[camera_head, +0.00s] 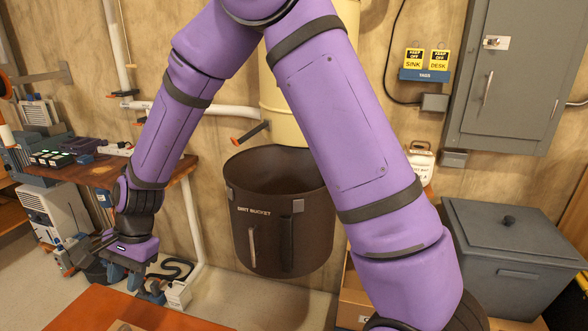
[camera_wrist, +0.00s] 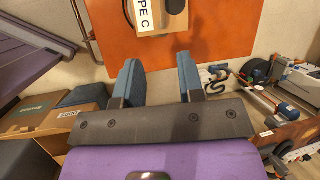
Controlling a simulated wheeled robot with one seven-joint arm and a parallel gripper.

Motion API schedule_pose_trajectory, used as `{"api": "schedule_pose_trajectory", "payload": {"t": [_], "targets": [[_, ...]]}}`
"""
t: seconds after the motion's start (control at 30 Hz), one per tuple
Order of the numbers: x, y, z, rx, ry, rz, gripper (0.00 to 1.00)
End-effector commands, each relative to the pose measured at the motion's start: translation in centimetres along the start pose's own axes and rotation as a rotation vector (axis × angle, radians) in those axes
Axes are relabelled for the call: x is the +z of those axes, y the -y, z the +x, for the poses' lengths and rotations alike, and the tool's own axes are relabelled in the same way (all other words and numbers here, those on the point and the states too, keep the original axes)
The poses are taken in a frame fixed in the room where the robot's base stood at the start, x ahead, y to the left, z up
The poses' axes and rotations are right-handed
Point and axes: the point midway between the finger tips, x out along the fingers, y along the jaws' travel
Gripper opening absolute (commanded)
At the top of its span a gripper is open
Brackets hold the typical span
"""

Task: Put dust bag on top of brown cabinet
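A small white bag-like item (camera_head: 421,160) with dark lettering, possibly the dust bag, shows behind my arm, right of centre in the head view. My arm hides part of it and its lettering is too small to read surely. My gripper (camera_head: 146,284) is far from it, at the lower left, pointing down. In the wrist view my gripper (camera_wrist: 158,66) has its two blue fingers wide apart with nothing between them. No brown cabinet can be made out for certain. An orange-brown flat top (camera_head: 85,312) lies at the bottom left, near and below my gripper.
A dark brown bucket (camera_head: 262,222) hangs at the wall. A grey lidded bin (camera_head: 508,262) stands at the right, beside cardboard boxes (camera_head: 352,300). A cluttered wooden bench (camera_head: 100,173) is at the left. A labelled cardboard item (camera_wrist: 172,22) lies on the orange-brown top.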

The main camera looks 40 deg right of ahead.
Motion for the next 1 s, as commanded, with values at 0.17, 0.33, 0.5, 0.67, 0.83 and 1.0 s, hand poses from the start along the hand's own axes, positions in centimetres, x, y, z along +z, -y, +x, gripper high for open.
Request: {"api": "schedule_pose_trajectory", "payload": {"t": [0.17, 0.33, 0.5, 0.67, 0.83, 1.0], "targets": [[-0.8, -2.1, -6.8, -0.014, -0.102, -0.149, 0.36], [-1.2, -5.0, -13.0, -0.008, -0.199, -0.289, 0.36], [-1.0, -8.6, -18.6, 0.007, -0.292, -0.411, 0.36], [-0.4, -12.4, -23.2, 0.029, -0.376, -0.516, 0.36], [0.6, -17.0, -27.3, 0.058, -0.459, -0.616, 0.36], [2.0, -21.9, -30.5, 0.091, -0.534, -0.707, 0.36]]}}
